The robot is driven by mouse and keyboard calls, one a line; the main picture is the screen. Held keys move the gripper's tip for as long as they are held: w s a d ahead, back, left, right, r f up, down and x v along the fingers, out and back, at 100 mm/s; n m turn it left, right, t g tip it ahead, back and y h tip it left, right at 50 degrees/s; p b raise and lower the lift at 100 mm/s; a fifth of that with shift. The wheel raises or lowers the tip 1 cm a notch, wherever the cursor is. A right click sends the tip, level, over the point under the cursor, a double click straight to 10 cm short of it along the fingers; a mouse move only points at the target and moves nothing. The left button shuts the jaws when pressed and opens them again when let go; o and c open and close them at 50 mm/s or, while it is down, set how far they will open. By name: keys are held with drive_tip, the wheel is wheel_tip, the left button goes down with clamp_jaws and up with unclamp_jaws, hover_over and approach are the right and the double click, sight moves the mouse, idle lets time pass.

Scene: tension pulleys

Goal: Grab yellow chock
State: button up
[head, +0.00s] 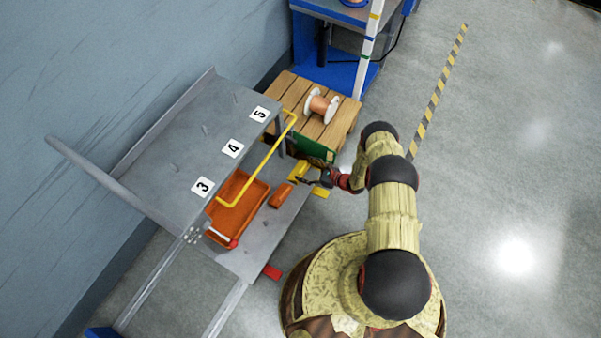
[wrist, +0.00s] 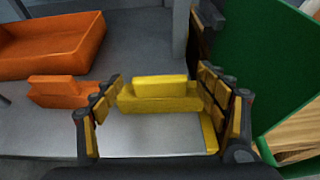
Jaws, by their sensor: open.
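The yellow chock (wrist: 158,96) lies on the grey lower shelf (wrist: 150,135), between the open fingers of my gripper (wrist: 165,108) in the wrist view. It is a stepped block with a raised middle part. Bare shelf shows between it and the gripper's base. The fingers stand to its left and right; whether they touch it I cannot tell. In the head view the yellow chock (head: 298,170) is near the shelf's right end, with my gripper (head: 318,178) just to its right.
An orange chock (wrist: 60,92) lies left of the left finger, near an orange tray (wrist: 50,45). A green panel (wrist: 265,60) stands close to the right finger. A yellow bar (head: 262,165) runs above the shelf. A wooden pallet (head: 335,125) with a spool (head: 320,107) is behind.

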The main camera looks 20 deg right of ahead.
drive_tip(key=shift+c, duration=1.1)
drive_tip(key=c, duration=1.7)
